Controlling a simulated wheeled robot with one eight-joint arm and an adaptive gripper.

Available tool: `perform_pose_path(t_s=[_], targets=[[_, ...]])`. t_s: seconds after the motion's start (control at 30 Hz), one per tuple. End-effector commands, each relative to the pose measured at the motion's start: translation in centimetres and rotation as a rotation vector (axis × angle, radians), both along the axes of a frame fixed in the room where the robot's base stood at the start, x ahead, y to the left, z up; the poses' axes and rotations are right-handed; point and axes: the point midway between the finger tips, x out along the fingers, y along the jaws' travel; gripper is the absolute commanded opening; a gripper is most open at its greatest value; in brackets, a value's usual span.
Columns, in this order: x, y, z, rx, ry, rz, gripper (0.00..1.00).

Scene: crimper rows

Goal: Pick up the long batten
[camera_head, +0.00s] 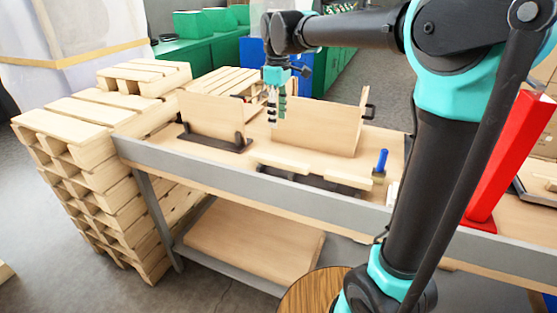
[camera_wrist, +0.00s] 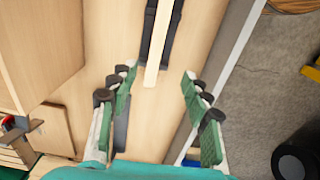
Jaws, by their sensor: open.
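A pale wooden batten (camera_wrist: 159,40) runs away from my gripper in the wrist view, along a dark holder (camera_wrist: 176,22). In the head view pale batten pieces (camera_head: 284,166) and (camera_head: 336,175) lie in line on the dark holder near the table's front edge. I cannot tell whether they are separate battens or which is the long one. My gripper (camera_head: 275,108) points down above the table in the head view. It also shows in the wrist view (camera_wrist: 159,74), open, its fingers on either side of the batten's near end in the picture. Nothing is held.
Upright wooden boards (camera_head: 212,115) and (camera_head: 318,127) stand behind the batten pieces. A blue-handled item (camera_head: 380,161) stands to their right. A red object (camera_head: 510,160) is farther right on the bench (camera_head: 250,178). Pallets (camera_head: 75,130) are stacked at the left.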

Motion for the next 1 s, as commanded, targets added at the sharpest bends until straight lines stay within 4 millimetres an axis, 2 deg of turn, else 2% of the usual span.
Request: perform_pose_path(t_s=[0.4, 0.53, 0.77, 1.0], targets=[[0.0, 0.0, -8.2, 0.0, 0.0, 0.0, 0.48], [0.1, 0.0, -9.8, 0.0, 0.0, 0.0, 0.48], [0.2, 0.0, -11.2, 0.0, 0.0, -0.001, 0.48], [0.7, -0.1, -14.6, 0.0, 0.0, 0.0, 0.48]])
